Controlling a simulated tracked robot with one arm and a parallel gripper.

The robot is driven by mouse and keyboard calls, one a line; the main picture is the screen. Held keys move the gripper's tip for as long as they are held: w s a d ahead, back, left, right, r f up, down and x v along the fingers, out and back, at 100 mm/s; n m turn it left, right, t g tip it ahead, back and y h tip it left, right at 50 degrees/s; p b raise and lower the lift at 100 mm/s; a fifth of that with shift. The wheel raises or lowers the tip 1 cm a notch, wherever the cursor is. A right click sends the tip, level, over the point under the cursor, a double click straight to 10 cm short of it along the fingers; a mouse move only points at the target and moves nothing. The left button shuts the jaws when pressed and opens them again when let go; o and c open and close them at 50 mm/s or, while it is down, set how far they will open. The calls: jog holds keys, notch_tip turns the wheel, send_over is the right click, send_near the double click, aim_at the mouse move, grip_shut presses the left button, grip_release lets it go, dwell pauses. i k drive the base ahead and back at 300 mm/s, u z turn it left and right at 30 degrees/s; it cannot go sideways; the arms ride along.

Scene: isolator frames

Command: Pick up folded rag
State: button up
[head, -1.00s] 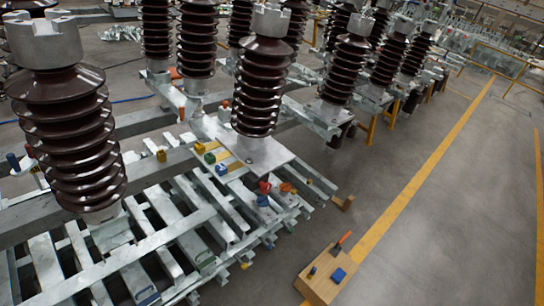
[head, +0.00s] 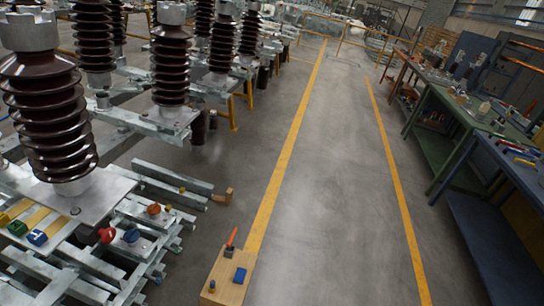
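A small flat blue piece (head: 239,275) lies on a wooden box (head: 226,262) at the bottom centre. It may be the folded rag, but it is too small to tell for sure. A tool with an orange-red handle (head: 232,237) and a small dark and blue item (head: 212,286) are also on the box. My gripper is not in view.
Steel frames (head: 160,180) with brown ribbed insulators (head: 48,110) fill the left. A green workbench (head: 455,105) and a blue workbench (head: 510,155) with tools line the right. The grey floor between the yellow lines (head: 290,150) is clear.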

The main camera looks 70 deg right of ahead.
aim_at(240, 277)
jog(key=z, duration=1.9)
jog(key=k, duration=0.35)
jog(key=z, duration=0.5)
jog(key=i, duration=2.4)
jog(key=u, duration=0.6)
